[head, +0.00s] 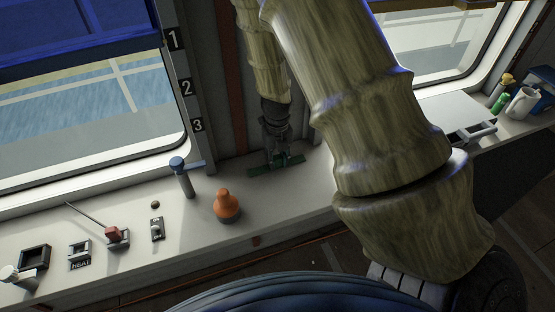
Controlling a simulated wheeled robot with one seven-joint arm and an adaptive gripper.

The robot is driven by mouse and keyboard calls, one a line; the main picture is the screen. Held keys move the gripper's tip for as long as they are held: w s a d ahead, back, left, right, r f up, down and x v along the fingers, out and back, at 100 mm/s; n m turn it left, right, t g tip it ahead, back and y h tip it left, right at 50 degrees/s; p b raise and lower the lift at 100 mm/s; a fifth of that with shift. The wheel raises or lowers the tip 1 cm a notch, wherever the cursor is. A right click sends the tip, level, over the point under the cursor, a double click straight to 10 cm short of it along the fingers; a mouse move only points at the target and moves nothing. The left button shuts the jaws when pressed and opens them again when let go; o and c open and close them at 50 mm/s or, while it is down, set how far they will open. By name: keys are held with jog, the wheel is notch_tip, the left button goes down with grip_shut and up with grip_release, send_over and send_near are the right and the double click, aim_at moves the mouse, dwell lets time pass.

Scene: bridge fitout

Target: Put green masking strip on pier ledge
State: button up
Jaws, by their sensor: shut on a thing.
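My gripper (276,157) points down at the pier between the two windows and is shut on the dark green masking strip (260,170). The strip lies roughly level, with both ends showing to either side of the fingers. It is at or just over the pale pier ledge (312,177), close to the wall. I cannot tell whether it touches the ledge. My arm hides part of the ledge to the right.
An orange knob-like object (227,204) and a blue-topped post (184,176) stand left of the strip. A red-handled lever (117,235) and a small switch (157,229) are further left. Green (500,102) and white containers (522,103) stand far right.

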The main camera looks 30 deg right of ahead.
aim_at(277, 158)
jog(key=shift+f, duration=0.1)
jog(key=o, duration=0.8)
jog(key=shift+w+f, duration=0.1)
jog(key=shift+o, duration=0.2)
notch_tip(277, 158, up, 12)
jog(key=b, duration=0.1)
jog(key=shift+r+b, duration=0.2)
jog(key=shift+b, duration=0.2)
jog(key=shift+r, duration=0.1)
